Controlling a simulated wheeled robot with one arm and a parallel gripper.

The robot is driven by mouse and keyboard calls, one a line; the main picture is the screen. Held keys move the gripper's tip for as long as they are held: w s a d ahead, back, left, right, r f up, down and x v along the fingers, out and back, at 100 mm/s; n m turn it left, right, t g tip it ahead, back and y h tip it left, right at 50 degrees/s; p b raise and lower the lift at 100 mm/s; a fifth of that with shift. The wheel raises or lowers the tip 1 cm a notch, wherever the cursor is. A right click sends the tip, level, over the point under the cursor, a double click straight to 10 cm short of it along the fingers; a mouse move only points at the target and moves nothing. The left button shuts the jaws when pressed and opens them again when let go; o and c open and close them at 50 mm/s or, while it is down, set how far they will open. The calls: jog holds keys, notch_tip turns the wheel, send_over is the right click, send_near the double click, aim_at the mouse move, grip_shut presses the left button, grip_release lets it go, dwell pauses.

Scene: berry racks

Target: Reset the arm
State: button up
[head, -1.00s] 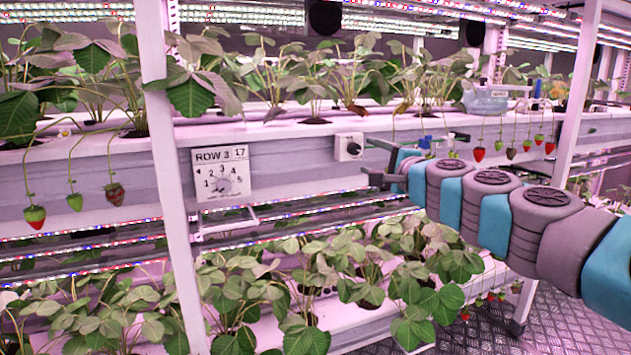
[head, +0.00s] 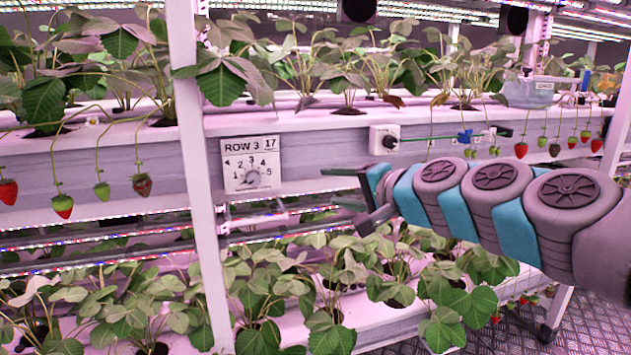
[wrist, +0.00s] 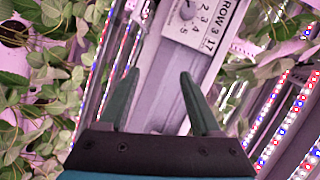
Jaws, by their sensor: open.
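My gripper (head: 343,187) is at the end of my arm, which reaches in from the right in the head view. It is in front of the upper rack's trough (head: 320,155), right of the ROW 3 17 dial panel (head: 252,165). In the wrist view my gripper (wrist: 160,95) has its two dark green fingers spread apart with nothing between them. The dial panel (wrist: 205,25) shows beyond the fingers, at the top.
A white post (head: 203,200) stands left of my gripper. A white box with a black knob (head: 384,140) is on the trough just above my gripper. Red strawberries (head: 521,150) hang above my arm. Leafy plants (head: 320,290) fill the lower rack. A clear tub (head: 528,92) is at upper right.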

jog(key=s+a+f+n+g+h, duration=0.3)
jog(key=s+f+n+g, duration=0.35)
jog(key=s+f, duration=0.95)
jog(key=s+d+f+g+h, duration=0.2)
jog(key=s+d+f, duration=0.2)
jog(key=s, duration=0.3)
jog(key=s+d+f+n+g+h, duration=0.1)
jog(key=s+d+f+g+h, duration=0.1)
jog(key=s, duration=0.5)
jog(key=s+d+f+g+h, duration=0.2)
jog(key=s+d+f+g, duration=0.1)
jog(key=s+d+f, duration=0.3)
jog(key=shift+s+d+f, duration=0.4)
jog(key=shift+d+f, duration=0.05)
jog(key=shift+d, duration=0.5)
